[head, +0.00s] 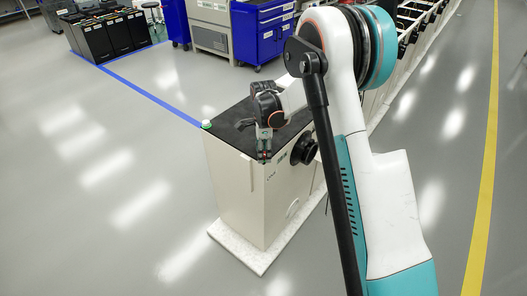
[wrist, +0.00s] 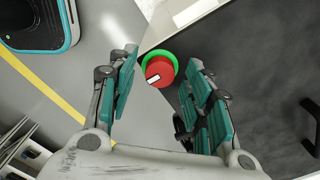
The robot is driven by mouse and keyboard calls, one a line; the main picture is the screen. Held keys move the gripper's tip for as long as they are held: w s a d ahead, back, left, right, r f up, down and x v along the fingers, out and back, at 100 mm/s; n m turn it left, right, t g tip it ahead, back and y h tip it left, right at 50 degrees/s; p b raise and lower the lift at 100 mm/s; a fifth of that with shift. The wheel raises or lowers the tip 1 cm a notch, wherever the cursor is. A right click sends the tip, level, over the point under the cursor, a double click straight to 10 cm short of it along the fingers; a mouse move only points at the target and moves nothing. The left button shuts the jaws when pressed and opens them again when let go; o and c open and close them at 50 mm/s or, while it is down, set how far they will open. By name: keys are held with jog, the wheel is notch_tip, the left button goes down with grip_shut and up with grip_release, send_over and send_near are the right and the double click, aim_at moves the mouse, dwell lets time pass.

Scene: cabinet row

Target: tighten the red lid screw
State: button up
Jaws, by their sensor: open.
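The red lid screw (wrist: 160,70) shows in the wrist view as a round red cap with a small white mark, set in a green ring, near the corner of the cabinet's dark top (wrist: 255,60). My gripper (wrist: 162,75) is open, with one teal-padded finger on each side of the screw in the picture and a gap to each; I cannot tell the height between them. In the head view my gripper (head: 264,153) is over the front corner of the black-topped cabinet (head: 232,185), and it mostly hides the screw there.
A white-and-green knob (head: 206,124) sits at the cabinet top's left corner. A round black fitting (head: 304,149) sticks out on the cabinet's right side. A cabinet row (head: 400,50) runs behind to the right. Blue tool carts (head: 262,32) stand at the back. The floor at left is clear.

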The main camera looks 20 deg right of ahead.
notch_tip(320, 180, up, 12)
dwell(0.5)
jog(key=shift+f, duration=0.1)
jog(key=s+r+n+t, duration=0.3)
jog(key=s+r+n, duration=0.6)
jog(key=s+r, duration=0.6)
jog(key=s+f+n+t, duration=0.1)
jog(key=s+n+t, duration=0.1)
jog(key=s+n, duration=0.3)
jog(key=s+f+n+t, duration=0.2)
jog(key=s+n, duration=0.4)
jog(key=s, duration=0.7)
jog(key=shift+s, duration=0.4)
